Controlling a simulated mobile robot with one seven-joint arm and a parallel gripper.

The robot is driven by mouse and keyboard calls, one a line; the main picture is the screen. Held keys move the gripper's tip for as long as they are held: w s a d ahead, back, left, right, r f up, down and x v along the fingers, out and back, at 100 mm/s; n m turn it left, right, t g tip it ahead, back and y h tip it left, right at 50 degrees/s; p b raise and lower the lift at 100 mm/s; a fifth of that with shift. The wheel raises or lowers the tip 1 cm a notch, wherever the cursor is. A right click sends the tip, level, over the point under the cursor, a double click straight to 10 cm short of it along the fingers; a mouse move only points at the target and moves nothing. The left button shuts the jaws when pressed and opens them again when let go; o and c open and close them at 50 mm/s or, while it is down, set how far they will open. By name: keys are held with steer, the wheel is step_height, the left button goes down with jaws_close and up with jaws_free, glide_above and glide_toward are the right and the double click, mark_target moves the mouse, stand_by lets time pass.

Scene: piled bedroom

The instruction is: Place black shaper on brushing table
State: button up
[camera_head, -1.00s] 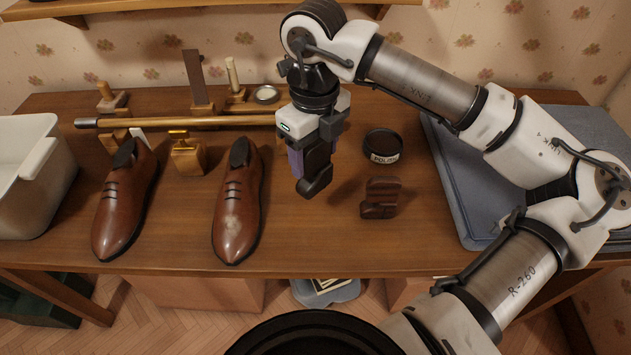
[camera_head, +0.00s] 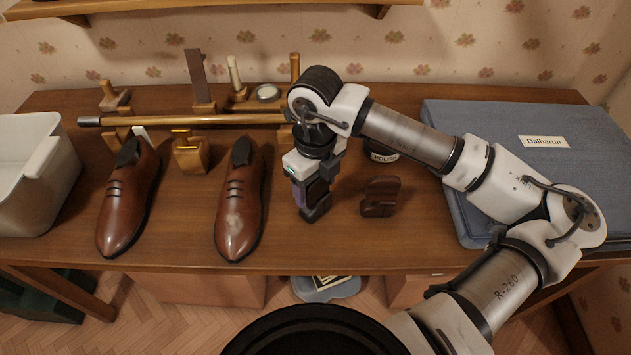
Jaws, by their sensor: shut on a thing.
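My gripper (camera_head: 316,188) points down over the middle of the wooden brushing table (camera_head: 290,255). It is shut on the black shaper (camera_head: 316,210), whose dark lower end shows below the fingers. The shaper is roughly upright and very low over the tabletop; I cannot tell whether it touches the wood. My fingers hide much of its upper part. It stands to the right of the nearer brown shoe and to the left of a similar dark brown shaper (camera_head: 380,197).
Two brown leather shoes (camera_head: 128,205) (camera_head: 239,205) stand left of my gripper. A polish tin (camera_head: 384,155) is partly hidden behind my arm. A long wooden rod (camera_head: 190,120) lies behind the shoes. A blue-grey box (camera_head: 540,135) fills the right side and a white bin (camera_head: 40,180) the left.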

steer(key=o, duration=1.2)
steer(key=shift+f, duration=0.1)
steer(key=shift+r+p, duration=0.3)
steer(key=shift+p, duration=0.05)
step_height(320, 180, up, 12)
steer(key=shift+f+b, duration=0.15)
steer(key=shift+b, duration=0.8)
